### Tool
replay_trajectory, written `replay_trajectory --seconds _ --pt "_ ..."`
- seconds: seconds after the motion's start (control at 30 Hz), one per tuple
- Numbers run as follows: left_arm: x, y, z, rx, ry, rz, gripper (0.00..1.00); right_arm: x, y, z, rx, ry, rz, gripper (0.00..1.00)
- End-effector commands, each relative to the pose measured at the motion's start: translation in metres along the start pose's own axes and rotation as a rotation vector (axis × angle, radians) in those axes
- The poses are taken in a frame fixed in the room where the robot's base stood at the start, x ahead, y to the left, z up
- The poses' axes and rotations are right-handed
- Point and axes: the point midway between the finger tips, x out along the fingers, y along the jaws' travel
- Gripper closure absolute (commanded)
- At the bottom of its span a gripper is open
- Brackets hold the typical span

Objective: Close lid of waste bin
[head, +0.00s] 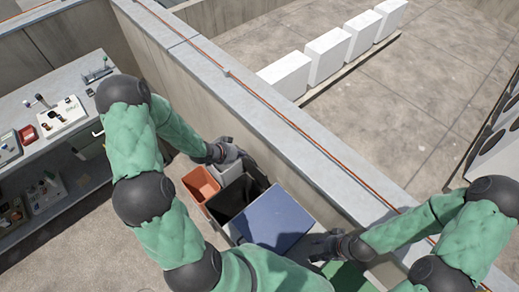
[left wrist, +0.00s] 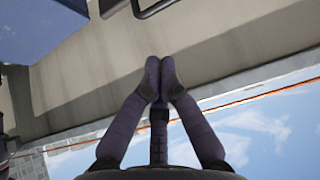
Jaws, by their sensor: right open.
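The waste bin (head: 229,198) stands against the low wall, with part of its dark inside showing. A blue lid panel (head: 271,219) lies over its right part; whether it is tilted I cannot tell. A blue panel, likely the lid, shows at the top left of the left wrist view (left wrist: 38,26). My left gripper (head: 236,151) is above the bin's back edge, near the wall. Its fingertips (left wrist: 161,66) meet with nothing between them. My right gripper (head: 322,246) is open beside the lid's right edge; contact is unclear.
An orange bin (head: 201,183) and a grey container (head: 226,173) stand beside the waste bin. The concrete wall (head: 290,136) with an orange pipe runs close behind. A workbench (head: 55,101) with tools is at left. White boxes (head: 327,53) stand beyond the wall.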

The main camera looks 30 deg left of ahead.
Motion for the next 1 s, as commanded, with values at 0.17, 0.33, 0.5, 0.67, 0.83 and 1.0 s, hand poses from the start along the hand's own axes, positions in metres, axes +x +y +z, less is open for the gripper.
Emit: replay_trajectory --seconds 0.17,0.33,0.5,0.67,0.83,1.0 --pt "0.01 0.001 0.0 0.0 0.0 0.002 1.0 0.0 0.0 0.0 0.0 -0.001 0.0 0.56" --pt "0.035 0.001 0.0 0.0 0.0 0.003 1.0 -0.001 0.0 0.001 0.0 -0.001 0.0 0.56" --pt "0.063 0.001 0.0 0.0 0.0 0.002 1.0 -0.003 -0.001 0.0 0.0 -0.001 0.0 0.56" --pt "0.083 0.001 0.0 0.0 0.0 0.002 1.0 -0.005 -0.002 0.0 0.0 0.0 0.0 0.56" --pt "0.096 0.0 0.0 0.0 0.0 0.0 1.0 -0.006 -0.002 0.0 0.0 0.0 0.0 0.56" --pt "0.1 0.0 0.0 0.001 0.0 0.0 1.0 -0.006 -0.002 0.0 0.0 0.0 0.0 0.56"
